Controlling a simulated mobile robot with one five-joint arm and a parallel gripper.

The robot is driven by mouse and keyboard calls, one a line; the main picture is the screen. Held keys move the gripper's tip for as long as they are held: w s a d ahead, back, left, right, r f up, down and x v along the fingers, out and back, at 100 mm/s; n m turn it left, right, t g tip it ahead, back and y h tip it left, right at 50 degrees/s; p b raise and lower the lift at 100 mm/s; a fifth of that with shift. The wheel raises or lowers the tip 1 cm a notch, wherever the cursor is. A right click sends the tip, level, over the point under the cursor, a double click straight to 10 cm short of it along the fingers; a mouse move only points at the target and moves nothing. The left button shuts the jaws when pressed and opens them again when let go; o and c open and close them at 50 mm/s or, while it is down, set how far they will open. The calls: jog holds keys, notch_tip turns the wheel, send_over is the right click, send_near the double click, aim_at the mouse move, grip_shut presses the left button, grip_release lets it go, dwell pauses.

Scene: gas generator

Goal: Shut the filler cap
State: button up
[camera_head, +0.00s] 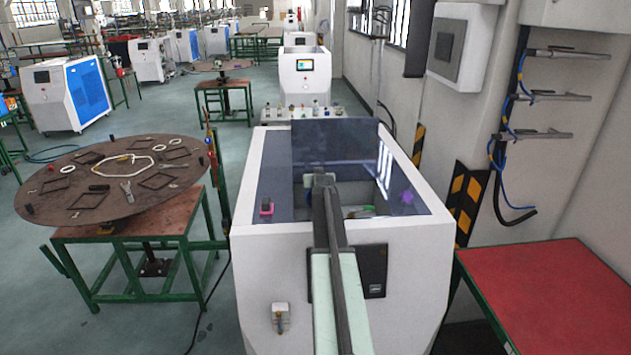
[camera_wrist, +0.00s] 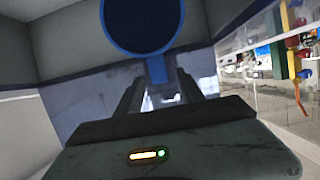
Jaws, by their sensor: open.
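In the wrist view a round dark disc with a blue rim, which looks like the filler cap (camera_wrist: 140,22), stands raised at the top of the picture. A blue stem runs down from it to between my fingers as seen; I cannot tell whether they touch. My gripper (camera_wrist: 158,85) is open, with its two dark fingers pointing away below the disc. In the head view my arm reaches over the white machine (camera_head: 270,265) into its open top.
A dark see-through panel (camera_head: 335,150) stands upright over the machine's opening. A round table with loose parts (camera_head: 110,190) is at left, a red-topped table (camera_head: 550,295) at right. Wall pipes (camera_head: 545,95) hang at right.

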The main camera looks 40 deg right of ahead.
jog(key=shift+s, duration=0.1)
grip_shut()
dwell(1.2)
